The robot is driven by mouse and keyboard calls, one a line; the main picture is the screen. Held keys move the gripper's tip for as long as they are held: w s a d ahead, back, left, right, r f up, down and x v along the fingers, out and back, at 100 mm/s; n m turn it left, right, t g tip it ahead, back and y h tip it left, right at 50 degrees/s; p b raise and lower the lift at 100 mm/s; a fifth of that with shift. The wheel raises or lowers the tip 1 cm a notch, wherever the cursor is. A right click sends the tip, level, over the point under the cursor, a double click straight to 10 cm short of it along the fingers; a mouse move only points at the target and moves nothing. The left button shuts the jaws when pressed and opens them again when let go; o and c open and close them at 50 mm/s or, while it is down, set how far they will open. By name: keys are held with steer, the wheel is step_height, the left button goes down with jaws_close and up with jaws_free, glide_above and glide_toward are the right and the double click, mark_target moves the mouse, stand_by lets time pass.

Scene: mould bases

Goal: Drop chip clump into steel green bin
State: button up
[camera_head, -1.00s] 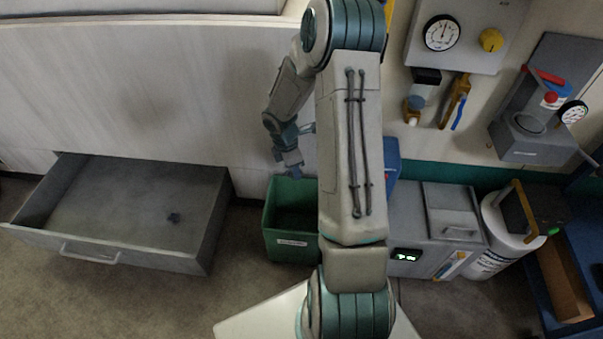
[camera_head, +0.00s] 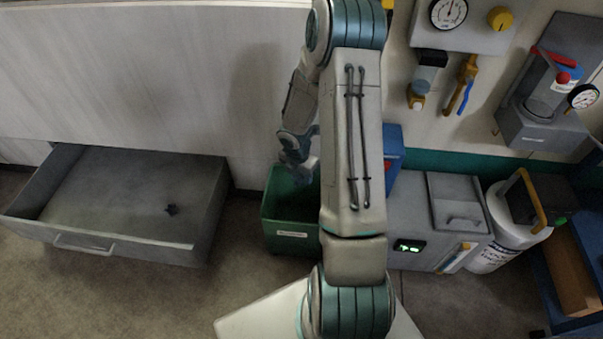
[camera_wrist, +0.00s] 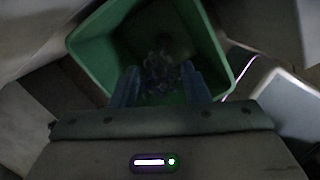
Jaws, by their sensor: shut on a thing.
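The green bin (camera_head: 291,239) stands on the floor left of my arm, and part of it is hidden behind the arm. My gripper (camera_head: 298,172) is over the bin's opening, pointing down. In the wrist view the bin (camera_wrist: 92,52) opens below the fingers. My gripper (camera_wrist: 160,84) is shut on the chip clump (camera_wrist: 160,64), a dark, mottled lump between the fingertips. The clump is dim in the wrist view, and I cannot make it out in the head view.
An open grey drawer (camera_head: 120,247) on the left holds a small dark piece (camera_head: 171,210). A grey box with a green display (camera_head: 409,246) and a white canister (camera_head: 505,235) stand to the right. A blue object (camera_head: 393,150) is behind my arm.

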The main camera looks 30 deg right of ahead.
mark_target(297, 178)
steer(key=shift+f+b, duration=0.55)
steer(key=shift+f, duration=0.3)
steer(key=o, duration=1)
steer(key=shift+o, duration=0.2)
step_height(297, 178, up, 14)
steer(key=s+a+p, duration=0.1)
steer(key=p, duration=0.6)
steer(key=shift+a, duration=0.4)
steer(key=shift+f, duration=0.1)
